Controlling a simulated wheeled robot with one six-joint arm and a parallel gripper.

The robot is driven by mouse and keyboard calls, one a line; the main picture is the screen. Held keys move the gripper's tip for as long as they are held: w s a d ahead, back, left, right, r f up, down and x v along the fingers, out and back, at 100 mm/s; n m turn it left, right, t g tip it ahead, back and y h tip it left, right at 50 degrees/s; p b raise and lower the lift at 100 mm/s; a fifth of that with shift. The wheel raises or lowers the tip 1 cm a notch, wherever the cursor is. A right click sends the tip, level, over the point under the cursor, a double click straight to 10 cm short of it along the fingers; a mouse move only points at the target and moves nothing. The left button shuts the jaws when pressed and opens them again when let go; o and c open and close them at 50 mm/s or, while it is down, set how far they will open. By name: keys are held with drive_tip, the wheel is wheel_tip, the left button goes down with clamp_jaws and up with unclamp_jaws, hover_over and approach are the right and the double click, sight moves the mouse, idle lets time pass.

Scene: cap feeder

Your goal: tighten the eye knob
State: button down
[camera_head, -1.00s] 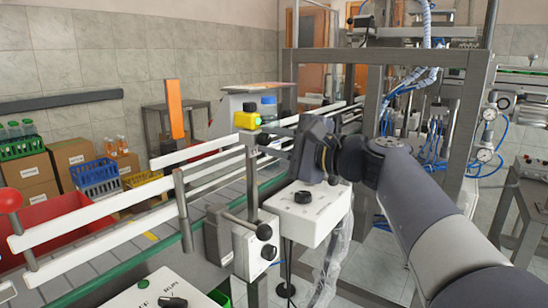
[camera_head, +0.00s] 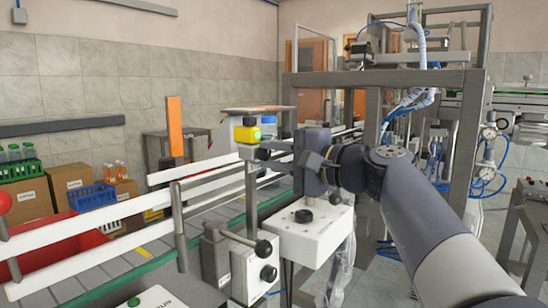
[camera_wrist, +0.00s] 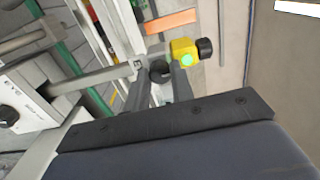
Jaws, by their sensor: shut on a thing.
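The yellow sensor eye (camera_head: 247,134) with a lit green face sits at the top of a grey upright post beside the conveyor. It also shows in the wrist view (camera_wrist: 184,50), with a black round part on its right side. The dark round eye knob (camera_wrist: 160,70) is just left of and below the yellow sensor in the wrist view. My gripper (camera_wrist: 160,76) has one finger on each side of the knob and is shut on it. In the head view my gripper (camera_head: 270,150) reaches in from the right, just below the sensor; the knob is hard to make out there.
A white control box with a black knob (camera_head: 303,216) stands below my gripper. A black-ended lever (camera_head: 262,247) juts out left of it. White guide rails (camera_head: 120,210) run along the conveyor. A metal machine frame (camera_head: 370,110) with blue hoses stands behind my arm.

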drive_tip(key=c, duration=1.2)
unclamp_jaws()
drive_tip(key=v, duration=1)
drive_tip(key=shift+s+d+p, duration=0.3)
drive_tip(key=shift+p, duration=0.15)
drive_tip(key=shift+w+a, duration=0.1)
drive_tip(key=x, duration=1)
drive_tip(key=shift+w+a+b, duration=0.25)
drive_tip(key=shift+b, duration=0.1)
